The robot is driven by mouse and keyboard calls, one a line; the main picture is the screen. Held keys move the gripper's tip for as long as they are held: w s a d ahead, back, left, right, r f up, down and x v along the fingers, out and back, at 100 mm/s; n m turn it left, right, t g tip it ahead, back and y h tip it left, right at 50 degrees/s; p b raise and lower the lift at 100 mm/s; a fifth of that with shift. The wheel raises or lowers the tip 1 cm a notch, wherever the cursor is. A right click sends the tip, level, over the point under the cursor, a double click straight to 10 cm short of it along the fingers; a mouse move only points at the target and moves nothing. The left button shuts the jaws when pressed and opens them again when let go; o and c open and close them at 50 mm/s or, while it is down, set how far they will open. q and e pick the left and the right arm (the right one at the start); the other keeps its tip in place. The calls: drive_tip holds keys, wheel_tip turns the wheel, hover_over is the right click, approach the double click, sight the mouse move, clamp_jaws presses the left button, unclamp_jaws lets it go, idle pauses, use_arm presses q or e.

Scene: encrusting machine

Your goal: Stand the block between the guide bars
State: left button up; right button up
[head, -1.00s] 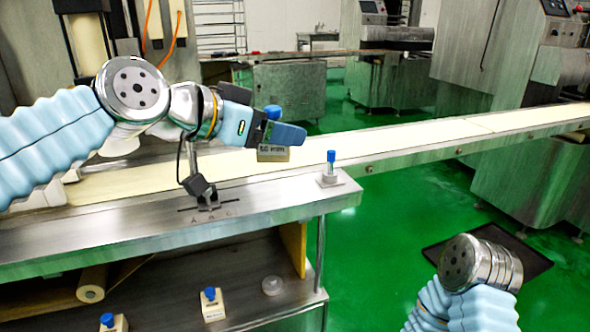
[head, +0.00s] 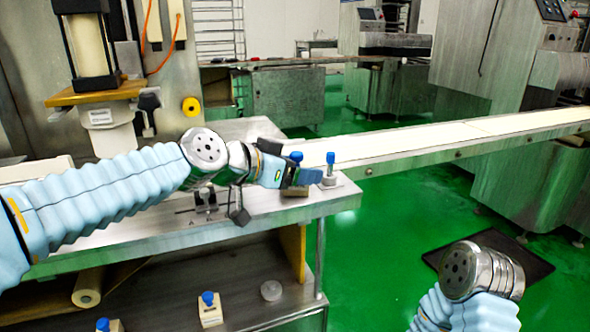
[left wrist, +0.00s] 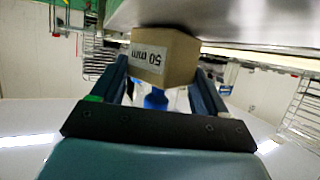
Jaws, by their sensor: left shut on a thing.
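My left gripper (head: 302,176) is shut on the blue knob (left wrist: 155,98) of a tan block (left wrist: 166,54) labelled "50 mm". In the head view the block (head: 294,192) is at the right part of the steel ledge, mostly hidden behind the fingers. In the left wrist view it sits between the fingers, close to the steel surface; I cannot tell whether it touches. A small metal fixture (head: 205,198) on the ledge, partly hidden by my left arm, may be the guide bars. My right gripper is not in view; only part of that arm shows.
A blue-topped peg on a square base (head: 330,168) stands on the ledge (head: 270,211), just right of the gripper. Two blue-knobbed blocks (head: 209,309) (head: 104,326) and a clear round piece (head: 271,291) are on the lower shelf. A conveyor (head: 400,142) runs behind.

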use_arm(q)
drive_tip(key=shift+f, duration=0.2)
drive_tip(key=o, duration=1.1)
drive_tip(key=shift+r, duration=0.1)
drive_tip(key=shift+r, duration=0.25)
drive_tip(key=b+v, duration=0.1)
drive_tip(key=v, duration=1.1)
drive_tip(key=shift+w+a+f, duration=0.1)
